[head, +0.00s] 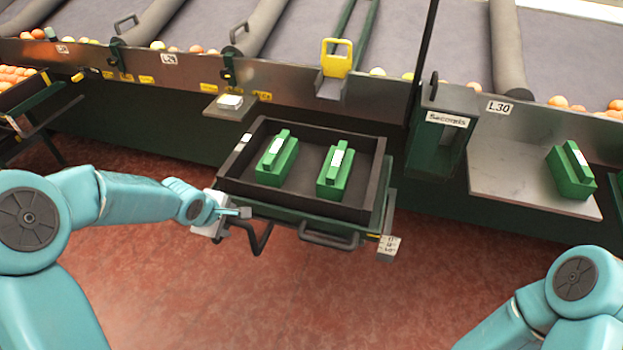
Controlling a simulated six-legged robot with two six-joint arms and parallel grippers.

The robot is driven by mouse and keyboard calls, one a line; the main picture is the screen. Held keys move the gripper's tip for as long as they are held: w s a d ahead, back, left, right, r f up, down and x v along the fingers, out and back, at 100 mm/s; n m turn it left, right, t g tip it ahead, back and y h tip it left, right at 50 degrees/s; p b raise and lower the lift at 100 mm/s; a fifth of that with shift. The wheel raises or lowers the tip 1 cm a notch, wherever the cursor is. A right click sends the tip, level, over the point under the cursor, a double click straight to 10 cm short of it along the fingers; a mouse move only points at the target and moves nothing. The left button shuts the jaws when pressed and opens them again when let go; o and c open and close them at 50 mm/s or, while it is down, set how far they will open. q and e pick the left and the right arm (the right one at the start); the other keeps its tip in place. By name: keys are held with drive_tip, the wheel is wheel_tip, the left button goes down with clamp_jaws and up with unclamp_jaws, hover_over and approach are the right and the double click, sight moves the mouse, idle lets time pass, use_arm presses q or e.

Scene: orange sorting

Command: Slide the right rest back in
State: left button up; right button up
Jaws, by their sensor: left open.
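A black tray (376,180) stands out from the conveyor bench over the red floor, with two green boxes, one on the left (278,160) and one on the right (335,173), in it. Under its front right are a green support edge, a dark handle (330,238) and a pale labelled end block (388,248). I cannot tell which of these parts is the right rest. My left gripper (243,212) is open at the tray's front left corner, beside a bent black bar (258,240). Whether it touches anything is unclear. My right arm shows at the lower right; its gripper is out of view.
A grey shelf (510,180) with another green box (571,172) juts out on the right, next to a dark green "Seconds" chute (440,135). A small grey ledge (222,110) sits behind the tray. The red floor (300,300) in front is clear.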

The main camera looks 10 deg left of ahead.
sight(242, 185)
use_arm(q)
clamp_jaws()
drive_tip(key=shift+w+d+r+p, duration=0.1)
drive_tip(key=shift+w+p, duration=0.25)
drive_tip(key=shift+w, duration=1.4)
drive_tip(key=shift+w+d+r+p, duration=0.15)
drive_tip(key=shift+w+p, duration=0.25)
drive_tip(key=shift+w, duration=1.4)
drive_tip(key=shift+w+d+f+p, duration=0.1)
drive_tip(key=shift+w+p, duration=0.25)
drive_tip(key=shift+w, duration=1.4)
drive_tip(key=shift+o, duration=1)
unclamp_jaws()
